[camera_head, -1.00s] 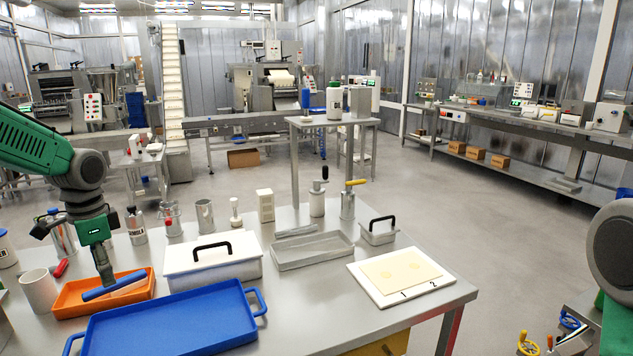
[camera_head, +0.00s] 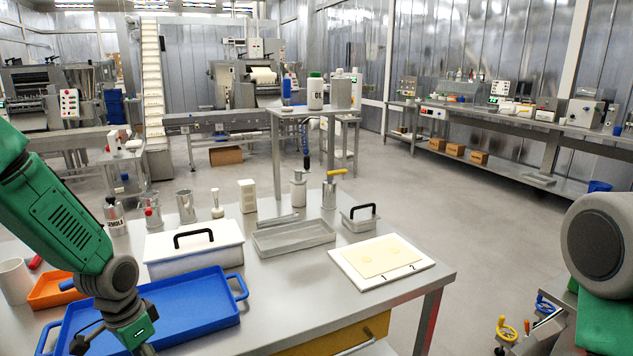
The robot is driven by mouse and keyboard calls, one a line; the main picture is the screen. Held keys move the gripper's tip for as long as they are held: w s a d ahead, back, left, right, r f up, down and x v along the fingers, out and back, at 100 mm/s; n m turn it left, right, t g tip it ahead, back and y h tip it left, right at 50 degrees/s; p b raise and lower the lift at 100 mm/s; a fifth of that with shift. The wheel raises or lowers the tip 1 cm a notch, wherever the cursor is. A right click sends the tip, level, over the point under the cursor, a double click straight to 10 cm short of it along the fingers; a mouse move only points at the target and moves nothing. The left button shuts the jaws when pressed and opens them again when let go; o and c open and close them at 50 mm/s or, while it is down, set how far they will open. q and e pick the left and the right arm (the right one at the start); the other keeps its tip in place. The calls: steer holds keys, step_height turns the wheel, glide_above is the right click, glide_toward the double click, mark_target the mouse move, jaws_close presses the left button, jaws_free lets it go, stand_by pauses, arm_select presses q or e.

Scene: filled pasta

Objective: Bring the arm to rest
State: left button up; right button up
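My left arm comes in from the left edge. Its gripper (camera_head: 143,348) points down over the left part of the blue tray (camera_head: 205,318), and its fingertips are cut off by the bottom edge of the view. I cannot tell if it is open or shut. The orange tray (camera_head: 45,296) is partly hidden behind my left arm. A blue-handled tool (camera_head: 68,285) lies in it, mostly hidden. My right arm shows at the right edge, but its gripper is out of view.
A white lidded box (camera_head: 195,258), a grey tray (camera_head: 290,238) and a small lidded tin (camera_head: 360,217) stand behind the blue tray. A white board with a dough sheet (camera_head: 385,258) lies at the right. A white mug (camera_head: 15,280) stands far left. The table's right front is clear.

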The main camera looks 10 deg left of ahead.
arm_select(q)
steer(key=s+d+f+n+b, duration=0.25)
steer(key=s+d+f, duration=0.55)
steer(key=s+f, duration=0.55)
steer(key=s+d+f+n+b, duration=0.1)
steer(key=s+f, duration=0.2)
steer(key=s, duration=0.3)
steer(key=s+f+n+y+b, duration=0.1)
steer(key=s+f+b, duration=0.1)
steer(key=s, duration=0.4)
steer(key=shift+d+f, duration=0.4)
